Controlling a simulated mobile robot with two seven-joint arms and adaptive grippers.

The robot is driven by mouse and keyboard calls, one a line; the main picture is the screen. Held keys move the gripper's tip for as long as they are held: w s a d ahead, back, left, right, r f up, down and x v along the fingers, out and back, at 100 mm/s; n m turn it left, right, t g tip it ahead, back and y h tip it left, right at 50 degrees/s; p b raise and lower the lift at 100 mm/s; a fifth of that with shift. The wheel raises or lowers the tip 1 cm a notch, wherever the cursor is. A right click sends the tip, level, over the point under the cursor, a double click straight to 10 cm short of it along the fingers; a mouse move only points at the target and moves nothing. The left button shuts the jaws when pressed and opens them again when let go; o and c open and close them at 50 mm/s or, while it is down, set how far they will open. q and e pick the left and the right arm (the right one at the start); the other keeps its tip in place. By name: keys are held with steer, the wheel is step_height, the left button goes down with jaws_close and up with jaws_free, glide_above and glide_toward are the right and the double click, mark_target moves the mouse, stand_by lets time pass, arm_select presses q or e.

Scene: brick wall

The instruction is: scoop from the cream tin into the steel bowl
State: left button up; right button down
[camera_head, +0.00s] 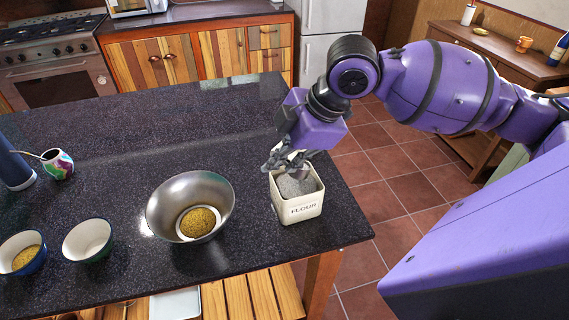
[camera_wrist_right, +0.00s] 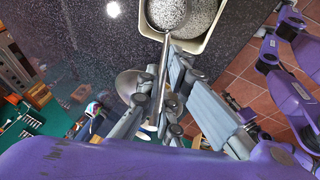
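The cream tin (camera_head: 297,211), marked FLOUR, stands near the counter's right edge and holds grey grains. The steel bowl (camera_head: 160,212) stands left of it with yellow-brown grains at its bottom. My right gripper (camera_head: 285,162) is over the tin's back left rim. In the right wrist view it appears shut on the handle of a metal scoop (camera_wrist_right: 162,65). The scoop's round head has grey grains in it and is at the tin's opening; I cannot tell how deep it sits. In the head view the scoop is mostly hidden by the gripper. My left gripper is not in view.
A blue bowl (camera_head: 38,264) with yellow grains and a pale empty-looking bowl (camera_head: 104,238) stand at the left. A colourful cup (camera_head: 57,166) and a dark blue bottle (camera_head: 12,168) are behind them. The dark counter (camera_head: 150,115) is clear behind the steel bowl.

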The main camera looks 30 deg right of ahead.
steer(key=shift+s+a+r+n+t+h+p, duration=0.15)
steer(key=shift+a+r+h, duration=0.25)
steer(key=shift+r, duration=0.25)
steer(key=shift+s+a+r+n+t+h+p, duration=0.1)
steer(key=shift+a+r+h, duration=0.3)
steer(key=shift+r, duration=0.25)
steer(key=shift+s+a+r+n+t+h+p, duration=0.15)
steer(key=shift+a+r+h, duration=0.2)
steer(key=shift+r, duration=0.3)
